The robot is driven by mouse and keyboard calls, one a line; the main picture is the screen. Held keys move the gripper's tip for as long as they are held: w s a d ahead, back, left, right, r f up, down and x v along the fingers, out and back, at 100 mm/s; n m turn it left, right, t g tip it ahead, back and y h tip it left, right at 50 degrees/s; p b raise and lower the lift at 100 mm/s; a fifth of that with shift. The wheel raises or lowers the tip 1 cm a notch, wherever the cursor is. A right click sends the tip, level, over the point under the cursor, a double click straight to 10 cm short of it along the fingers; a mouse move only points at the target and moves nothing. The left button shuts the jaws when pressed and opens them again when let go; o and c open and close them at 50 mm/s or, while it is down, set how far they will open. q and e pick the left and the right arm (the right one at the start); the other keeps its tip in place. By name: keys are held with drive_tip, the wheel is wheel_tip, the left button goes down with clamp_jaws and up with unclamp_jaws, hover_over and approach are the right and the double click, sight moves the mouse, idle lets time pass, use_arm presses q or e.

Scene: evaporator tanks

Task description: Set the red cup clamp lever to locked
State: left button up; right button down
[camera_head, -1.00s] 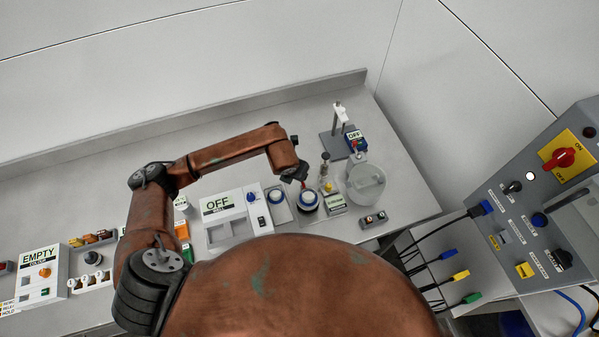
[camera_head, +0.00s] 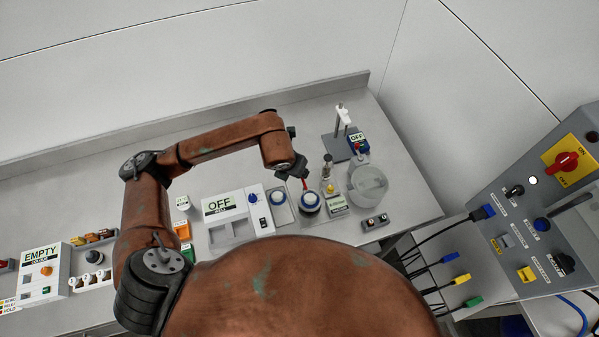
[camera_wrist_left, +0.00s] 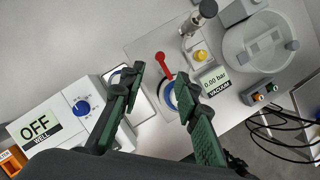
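The red cup clamp lever (camera_wrist_left: 163,62) stands out from the round blue-rimmed cup (camera_wrist_left: 170,97) in the left wrist view, pointing up and slightly left. In the head view the lever (camera_head: 304,184) is a small red bar at the back of the cup (camera_head: 309,202). My left gripper (camera_wrist_left: 160,90) has its green fingers spread, one on each side of the cup in the picture, with the lever showing between and beyond the tips. Contact with the lever cannot be seen. The fingers hide part of the cup. My right gripper is not in view.
A vacuum gauge (camera_wrist_left: 215,83) and a brass-based valve (camera_wrist_left: 201,54) stand close right of the cup. A clear round vessel (camera_head: 368,185) is further right.

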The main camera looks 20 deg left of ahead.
use_arm(q)
drive_tip(key=shift+v, duration=1.5)
